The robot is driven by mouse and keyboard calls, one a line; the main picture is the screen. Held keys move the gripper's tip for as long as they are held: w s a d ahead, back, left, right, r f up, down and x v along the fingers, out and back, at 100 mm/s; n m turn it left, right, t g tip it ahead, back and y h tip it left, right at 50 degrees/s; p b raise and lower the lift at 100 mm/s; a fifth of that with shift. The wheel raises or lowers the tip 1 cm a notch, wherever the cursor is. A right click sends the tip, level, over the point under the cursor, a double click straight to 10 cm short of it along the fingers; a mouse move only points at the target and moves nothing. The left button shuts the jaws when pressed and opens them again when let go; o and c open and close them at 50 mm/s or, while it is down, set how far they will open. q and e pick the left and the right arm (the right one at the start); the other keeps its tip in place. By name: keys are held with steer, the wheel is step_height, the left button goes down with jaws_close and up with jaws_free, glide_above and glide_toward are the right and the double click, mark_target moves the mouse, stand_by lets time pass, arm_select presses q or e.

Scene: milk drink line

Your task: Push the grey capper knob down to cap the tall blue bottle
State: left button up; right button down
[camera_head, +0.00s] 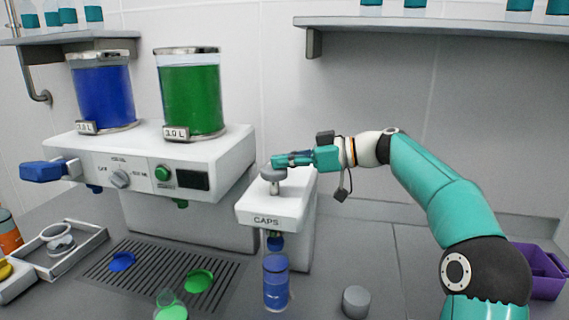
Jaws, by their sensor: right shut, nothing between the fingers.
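The capper (285,205), a white block marked CAPS, stands right of the drink dispenser. Its round grey knob (272,175) sits on top on a short stem. My right gripper (283,161) comes in from the right, shut and empty, with its fingertips just over the knob. I cannot tell whether they touch it. The tall blue bottle (276,284) stands upright under the front of the capper, with a dark blue part (275,242) directly above its mouth. I cannot tell whether that part touches the bottle. My left gripper is not in view.
The white dispenser (140,165) carries a blue tank (104,95) and a green tank (190,98). A drip grate (150,292) holds green and blue discs. A grey cylinder (356,302) stands right of the bottle. A purple crate (545,275) is at far right.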

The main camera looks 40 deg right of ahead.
steer(key=shift+s+d+r+b, duration=0.55)
steer(key=shift+s+d+b, duration=0.05)
steer(key=shift+s+b, duration=0.1)
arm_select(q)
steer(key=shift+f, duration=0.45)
arm_select(e)
steer(key=v, duration=0.8)
steer(key=shift+r, duration=0.4)
steer(key=shift+s, duration=0.1)
